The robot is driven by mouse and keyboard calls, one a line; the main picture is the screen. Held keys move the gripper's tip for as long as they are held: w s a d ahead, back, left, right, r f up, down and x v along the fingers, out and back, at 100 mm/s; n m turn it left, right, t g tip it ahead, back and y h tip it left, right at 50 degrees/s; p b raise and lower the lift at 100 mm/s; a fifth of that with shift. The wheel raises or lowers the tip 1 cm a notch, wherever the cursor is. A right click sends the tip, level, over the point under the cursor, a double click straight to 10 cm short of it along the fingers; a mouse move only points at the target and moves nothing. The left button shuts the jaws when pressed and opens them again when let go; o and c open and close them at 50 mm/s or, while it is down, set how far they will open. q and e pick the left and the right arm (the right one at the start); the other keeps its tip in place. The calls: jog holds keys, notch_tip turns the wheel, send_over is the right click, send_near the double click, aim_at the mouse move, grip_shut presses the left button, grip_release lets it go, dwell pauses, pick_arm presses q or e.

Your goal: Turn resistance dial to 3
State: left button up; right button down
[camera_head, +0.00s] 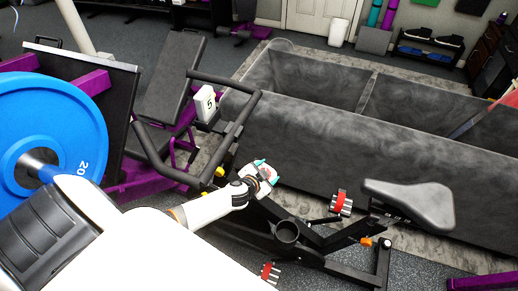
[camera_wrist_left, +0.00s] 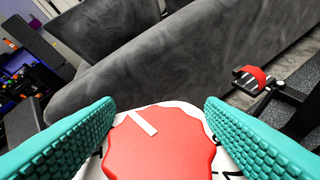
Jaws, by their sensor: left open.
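The resistance dial (camera_wrist_left: 160,145) is a red knob with a wavy edge and a white pointer mark, on a white plate with dark markings partly hidden. In the left wrist view the pointer leans to the upper left. My left gripper (camera_wrist_left: 160,108) has its teal fingers open, one on each side of the dial; I cannot tell whether they touch it. In the head view my left gripper (camera_head: 262,170) is at the exercise bike's frame, with little of the dial visible. A white display (camera_head: 206,105) on the bike's handlebar reads 5. My right gripper is not in view.
The bike's seat (camera_head: 412,203) and red-strapped pedal (camera_head: 341,202) are to the right of the gripper. Black handlebars (camera_head: 238,122) rise behind it. A large grey open box (camera_head: 340,140) stands beyond the bike. A blue weight plate (camera_head: 45,130) is at left.

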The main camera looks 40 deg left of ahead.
pick_arm(q)
jog(key=v, duration=1.1)
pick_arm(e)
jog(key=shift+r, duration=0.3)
pick_arm(q)
jog(key=shift+f, duration=0.1)
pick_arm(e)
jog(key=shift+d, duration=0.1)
